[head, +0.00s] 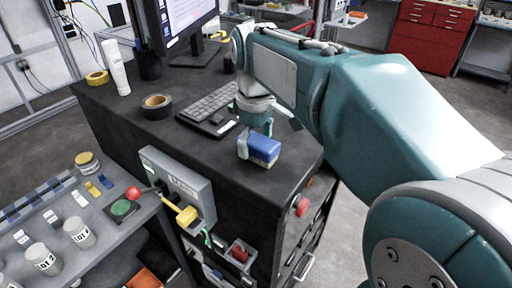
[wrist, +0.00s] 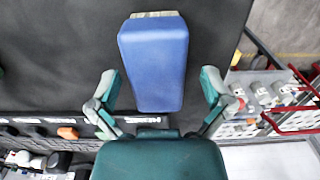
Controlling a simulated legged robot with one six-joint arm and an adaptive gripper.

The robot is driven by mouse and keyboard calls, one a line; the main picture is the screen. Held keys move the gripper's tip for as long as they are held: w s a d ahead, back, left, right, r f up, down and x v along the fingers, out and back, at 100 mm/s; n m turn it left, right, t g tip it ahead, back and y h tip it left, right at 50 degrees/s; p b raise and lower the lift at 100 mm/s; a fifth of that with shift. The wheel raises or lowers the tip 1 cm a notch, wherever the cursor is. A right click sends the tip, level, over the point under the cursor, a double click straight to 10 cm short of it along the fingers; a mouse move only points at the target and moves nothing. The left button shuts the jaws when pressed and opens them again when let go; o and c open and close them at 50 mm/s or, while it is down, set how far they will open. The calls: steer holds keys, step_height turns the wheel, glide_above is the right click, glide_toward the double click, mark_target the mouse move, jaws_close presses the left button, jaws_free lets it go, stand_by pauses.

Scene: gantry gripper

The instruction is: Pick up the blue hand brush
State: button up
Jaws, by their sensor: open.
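The blue hand brush (head: 264,151) lies near the front edge of the black worktop (head: 168,128), below my arm. In the wrist view the brush (wrist: 154,62) is upright in the picture, with a narrow strip of pale bristles at its top end. My gripper (wrist: 159,76) is open, with one finger on each side of the brush's lower part and a visible gap on both sides. In the head view my gripper (head: 256,134) is just above and around the brush, and the arm partly hides it.
A keyboard (head: 208,104) lies behind the brush. A black-and-tan tape roll (head: 157,106), a yellow tape roll (head: 97,78) and a white bottle (head: 115,67) stand farther left. A monitor (head: 188,22) stands at the back. A grey bench (head: 60,215) with white pots is at lower left.

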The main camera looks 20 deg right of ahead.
steer(key=shift+d+f, duration=0.2)
steer(key=shift+f, duration=0.05)
stand_by(0.3)
steer(key=shift+a, duration=0.1)
steer(key=shift+c, duration=0.9)
steer(key=c, duration=1)
